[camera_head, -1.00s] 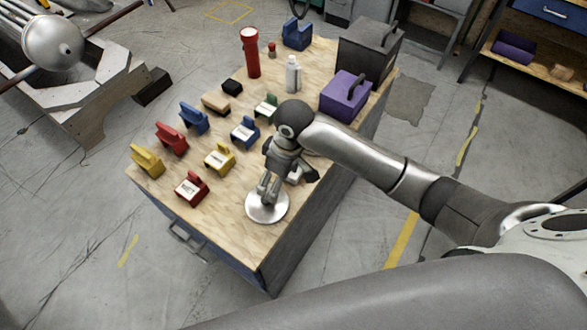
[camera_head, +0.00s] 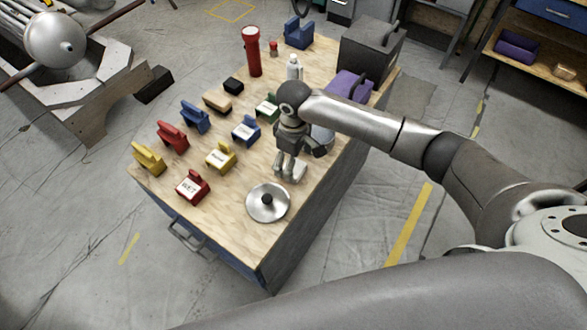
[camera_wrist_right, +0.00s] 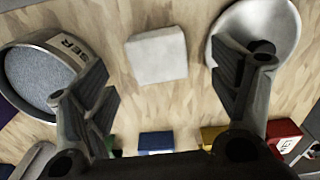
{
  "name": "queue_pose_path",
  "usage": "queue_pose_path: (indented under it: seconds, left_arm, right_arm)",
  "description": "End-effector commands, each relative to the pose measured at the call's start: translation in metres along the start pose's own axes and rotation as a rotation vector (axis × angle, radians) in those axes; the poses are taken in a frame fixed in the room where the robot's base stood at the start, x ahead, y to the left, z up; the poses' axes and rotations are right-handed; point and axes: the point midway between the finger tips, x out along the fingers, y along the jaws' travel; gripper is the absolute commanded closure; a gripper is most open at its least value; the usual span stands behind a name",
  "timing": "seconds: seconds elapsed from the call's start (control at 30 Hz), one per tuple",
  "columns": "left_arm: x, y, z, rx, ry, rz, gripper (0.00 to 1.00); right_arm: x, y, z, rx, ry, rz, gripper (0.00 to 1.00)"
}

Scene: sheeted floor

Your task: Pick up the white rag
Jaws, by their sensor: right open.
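The white rag (camera_wrist_right: 157,56) is a small pale folded square lying on the wooden tabletop, in the upper middle of the right wrist view. My right gripper (camera_wrist_right: 163,72) is open, with one finger to either side of the rag in that view. No finger visibly touches it. In the head view my right gripper (camera_head: 290,174) points down over the tabletop, above and right of the silver lid. There the gripper largely hides the rag, and I cannot clearly tell it from the fingers. My left gripper is not in view.
The silver lid (camera_head: 268,203) with a dark knob lies close by. A round labelled tin (camera_wrist_right: 22,82) stands on the other side of the rag. Several coloured blocks (camera_head: 221,157) fill the table's left part. A purple box (camera_head: 350,86) and red flashlight (camera_head: 252,52) stand farther back.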

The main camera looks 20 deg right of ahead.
Motion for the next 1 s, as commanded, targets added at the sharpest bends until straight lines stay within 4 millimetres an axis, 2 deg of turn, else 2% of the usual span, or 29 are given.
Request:
queue_pose_path:
  seconds: [0.2,0.3,0.57,0.93,1.0]
  left_arm:
    - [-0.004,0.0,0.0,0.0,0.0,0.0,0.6]
    - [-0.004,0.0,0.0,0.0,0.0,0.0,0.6]
    - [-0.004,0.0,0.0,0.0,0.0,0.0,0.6]
    - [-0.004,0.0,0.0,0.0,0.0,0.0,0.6]
    - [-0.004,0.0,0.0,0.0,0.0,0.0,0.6]
  right_arm:
    - [0.031,0.002,-0.002,0.001,-0.005,-0.001,0.18]
    - [0.041,0.002,-0.002,-0.001,-0.003,0.0,0.18]
    - [0.044,0.002,-0.002,0.0,-0.001,0.001,0.18]
    - [0.044,0.003,-0.002,0.0,-0.001,0.001,0.63]
    - [0.044,0.003,-0.002,0.0,-0.001,0.001,0.63]
